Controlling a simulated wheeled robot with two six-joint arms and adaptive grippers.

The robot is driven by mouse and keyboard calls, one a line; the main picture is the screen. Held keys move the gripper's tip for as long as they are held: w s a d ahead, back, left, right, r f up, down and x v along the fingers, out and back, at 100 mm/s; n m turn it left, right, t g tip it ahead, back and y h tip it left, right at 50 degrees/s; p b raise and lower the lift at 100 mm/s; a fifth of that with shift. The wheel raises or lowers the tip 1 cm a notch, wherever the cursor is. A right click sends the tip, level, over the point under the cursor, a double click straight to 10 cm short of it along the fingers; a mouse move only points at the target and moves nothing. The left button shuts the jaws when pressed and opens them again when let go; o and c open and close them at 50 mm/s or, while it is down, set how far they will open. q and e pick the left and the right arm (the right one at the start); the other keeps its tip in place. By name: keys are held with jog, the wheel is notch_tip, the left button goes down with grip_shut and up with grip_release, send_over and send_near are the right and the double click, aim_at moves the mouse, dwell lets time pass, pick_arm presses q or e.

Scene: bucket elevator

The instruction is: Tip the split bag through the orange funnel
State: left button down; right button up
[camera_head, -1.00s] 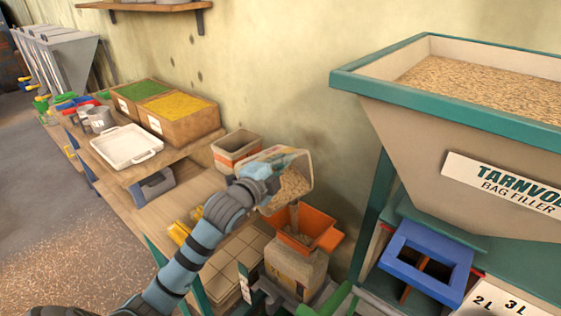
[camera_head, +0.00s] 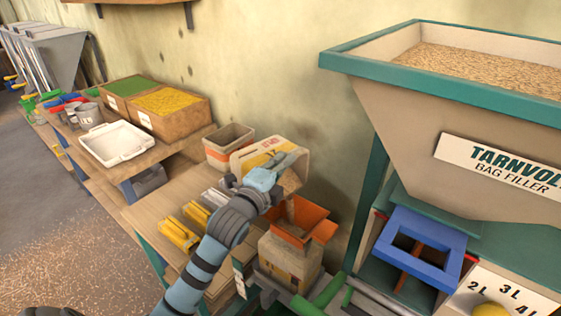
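My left gripper (camera_head: 276,176) is shut on the split bag (camera_head: 262,150), a pale bag with yellow and red print. The bag is tilted, its open end facing down and right, with grain (camera_head: 290,181) at its mouth. Grain shows between the mouth and the orange funnel (camera_head: 313,225) just below. The funnel sits on top of a tan bag (camera_head: 287,256) that stands upright. The gripper covers part of the split bag's side. My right gripper is not in view.
The hopper (camera_head: 440,100) full of grain rises at right, with a blue frame (camera_head: 420,245) beneath it. A tan bin (camera_head: 228,146) stands behind the bag. Yellow scoops (camera_head: 178,234) lie on the bench, left of the arm. Green rails run in front of the tan bag.

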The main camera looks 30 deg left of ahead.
pick_arm(q)
jog(key=shift+s+d+f+m+t+h+b, duration=0.1)
jog(key=shift+s+d+f+m+t+b, duration=0.2)
jog(key=shift+d+m, duration=0.65)
jog(key=shift+s+d+f+m+t+h+b, duration=0.15)
jog(key=shift+s+d+m+t, duration=0.2)
jog(key=shift+d+m, duration=0.6)
jog(key=shift+s+d+f+m+t+h+b, duration=0.1)
jog(key=shift+s+d+f+m+t+b, duration=0.2)
jog(key=shift+d+m, duration=0.65)
jog(key=shift+a, duration=0.1)
jog(key=shift+r, duration=0.1)
